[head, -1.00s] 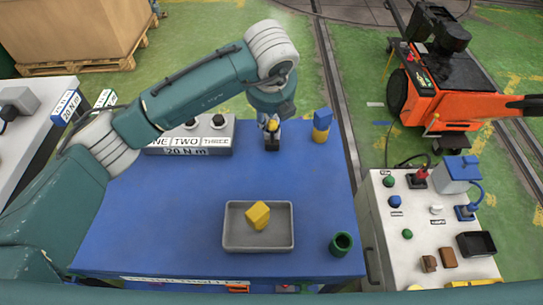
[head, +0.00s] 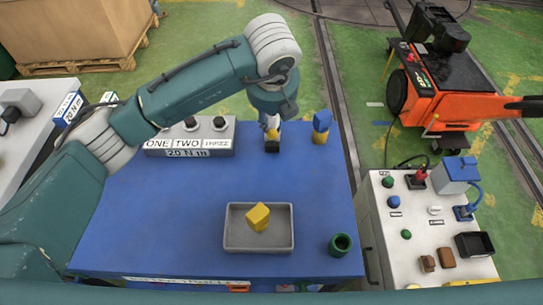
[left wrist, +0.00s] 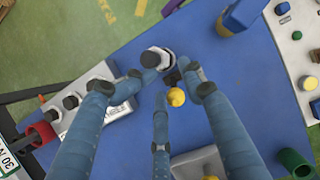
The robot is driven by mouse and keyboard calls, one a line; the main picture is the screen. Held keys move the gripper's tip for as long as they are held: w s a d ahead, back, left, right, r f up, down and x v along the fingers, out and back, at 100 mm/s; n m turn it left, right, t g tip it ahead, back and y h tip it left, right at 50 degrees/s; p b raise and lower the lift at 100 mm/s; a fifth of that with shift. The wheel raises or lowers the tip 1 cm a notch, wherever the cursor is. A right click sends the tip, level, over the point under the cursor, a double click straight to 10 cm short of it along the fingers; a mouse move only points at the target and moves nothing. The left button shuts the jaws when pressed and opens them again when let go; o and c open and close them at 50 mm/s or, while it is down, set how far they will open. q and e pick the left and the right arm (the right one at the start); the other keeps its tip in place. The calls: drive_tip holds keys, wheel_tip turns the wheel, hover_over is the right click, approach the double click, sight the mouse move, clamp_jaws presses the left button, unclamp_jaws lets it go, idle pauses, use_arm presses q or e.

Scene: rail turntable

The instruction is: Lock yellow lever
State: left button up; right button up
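A small yellow round knob (left wrist: 176,97), perhaps the yellow lever's end, sits among the fingers of my left gripper (left wrist: 163,85) in the left wrist view. Blue tabletop shows between the knob and the side fingers. A white and black round part (left wrist: 155,58) is just beyond it, close to the left fingertip; I cannot tell whether they touch. In the head view my left gripper (head: 272,138) points down at the far edge of the blue table, with a bit of yellow and a dark block at its tips. The fingers are spread. My right gripper is out of view.
A blue and yellow block (head: 321,126) stands right of the gripper. A grey box (head: 222,151) with knobs stands left. A grey tray (head: 238,243) holds a yellow block (head: 258,217), beside a green cup (head: 341,244). A white console (head: 375,230) stands right. The table's middle is clear.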

use_arm(q)
drive_tip(key=shift+p+v, duration=0.55)
drive_tip(key=shift+v, duration=1.5)
